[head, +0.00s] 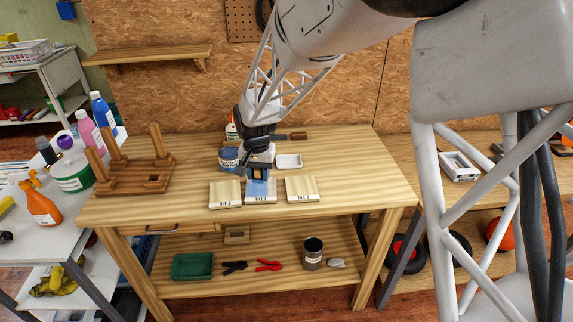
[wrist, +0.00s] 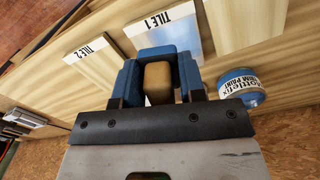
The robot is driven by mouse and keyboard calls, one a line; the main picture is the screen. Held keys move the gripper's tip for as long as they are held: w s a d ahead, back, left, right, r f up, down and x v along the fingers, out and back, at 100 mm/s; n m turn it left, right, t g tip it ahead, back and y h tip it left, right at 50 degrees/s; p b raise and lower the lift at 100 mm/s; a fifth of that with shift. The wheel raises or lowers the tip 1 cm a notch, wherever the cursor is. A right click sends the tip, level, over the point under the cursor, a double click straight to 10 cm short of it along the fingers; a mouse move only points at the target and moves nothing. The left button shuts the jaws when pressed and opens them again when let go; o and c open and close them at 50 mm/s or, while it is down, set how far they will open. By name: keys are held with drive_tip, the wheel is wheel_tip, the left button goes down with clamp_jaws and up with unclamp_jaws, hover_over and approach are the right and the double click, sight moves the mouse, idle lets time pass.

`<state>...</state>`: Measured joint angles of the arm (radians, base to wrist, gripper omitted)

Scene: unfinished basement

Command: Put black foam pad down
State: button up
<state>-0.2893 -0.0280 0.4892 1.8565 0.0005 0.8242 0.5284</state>
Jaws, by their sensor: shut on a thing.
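My gripper (head: 259,172) is over the middle of the three pale wooden tiles at the table's front. In the wrist view, my gripper (wrist: 158,85) has blue fingers shut on a tan block (wrist: 158,82). A blue part (wrist: 157,52) shows at the block's far end; I see no black pad. The middle tile, TILE 1 (wrist: 162,18), has a blue patch (wrist: 195,38) beside the gripper. I cannot tell whether the held thing touches it. TILE 2 (wrist: 92,52) and another pale tile (wrist: 247,22) lie on either side.
A wooden pegged rack (head: 135,177) is on the left. A wooden-handled tool (head: 298,136) lies behind. The table's right side (head: 360,170) is clear.

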drive_tip(key=d+f+m, duration=0.1)
drive_tip(key=d+m, duration=0.2)
drive_tip(key=m, duration=0.1)
drive_tip(key=w+d+m, duration=0.1)
drive_tip(key=d+m, duration=0.2)
drive_tip(key=m, duration=0.1)
drive_tip(key=w+d+f+m, duration=0.1)
drive_tip(key=d+m, duration=0.2)
drive_tip(key=m, duration=0.1)
drive_tip(key=shift+w+d+f, duration=0.2)
drive_tip(key=shift+d+f, duration=0.1)
drive_tip(key=shift+f, duration=0.05)
drive_tip(key=shift+w+d+f+m, duration=0.1)
drive_tip(key=shift+d+f+m, duration=0.05)
drive_tip(key=shift+d+m, duration=0.55)
drive_tip(key=shift+w+d+f+m, duration=0.15)
drive_tip(key=shift+d+m, duration=0.3)
drive_tip(key=shift+m, duration=0.45)
hover_over(287, 163)
drive_tip(key=shift+w+f, duration=0.15)
drive_tip(key=shift+f, duration=0.6)
drive_tip(key=shift+f, duration=1.75)
drive_tip(key=shift+f, duration=0.1)
drive_tip(key=o, duration=0.6)
drive_tip(key=shift+c, duration=0.2)
